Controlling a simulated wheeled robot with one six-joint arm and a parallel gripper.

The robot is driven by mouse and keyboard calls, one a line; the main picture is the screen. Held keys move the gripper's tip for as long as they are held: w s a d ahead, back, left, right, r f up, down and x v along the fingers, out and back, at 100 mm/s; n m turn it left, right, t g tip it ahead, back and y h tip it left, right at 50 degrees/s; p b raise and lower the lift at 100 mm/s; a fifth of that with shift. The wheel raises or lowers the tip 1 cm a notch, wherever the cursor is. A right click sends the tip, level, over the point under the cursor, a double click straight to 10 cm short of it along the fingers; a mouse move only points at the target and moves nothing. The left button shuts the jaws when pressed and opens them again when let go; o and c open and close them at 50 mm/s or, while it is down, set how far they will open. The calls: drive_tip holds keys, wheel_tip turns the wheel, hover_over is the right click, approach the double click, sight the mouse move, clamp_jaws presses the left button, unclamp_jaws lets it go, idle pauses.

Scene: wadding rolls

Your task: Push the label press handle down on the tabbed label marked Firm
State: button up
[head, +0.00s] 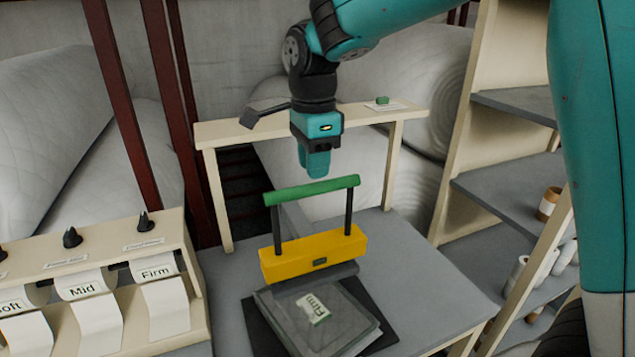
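The label press has a yellow block (314,256) with a green handle bar (312,191) raised above it on two dark posts. A white tabbed label (313,308) marked Firm, with a small green edge, lies on a grey wadding square (342,325) in front of the yellow block. The dark press plate hangs at the block's lower front edge, behind the label. My gripper (316,172) points down, its teal fingers together with nothing visible between them. It appears just above and behind the green handle, apart from it.
A label rack (97,260) with Soft, Mid and Firm strips stands at left. Grey shelving (505,190) stands at right. The grey table (425,290) is clear right of the press.

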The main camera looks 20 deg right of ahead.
sight(315, 244)
drive_tip(key=shift+f+b, duration=1.1)
drive_tip(key=shift+f, duration=0.85)
drive_tip(key=shift+f, duration=0.1)
drive_tip(key=shift+f+b, duration=3.75)
drive_tip(key=shift+f, duration=2.2)
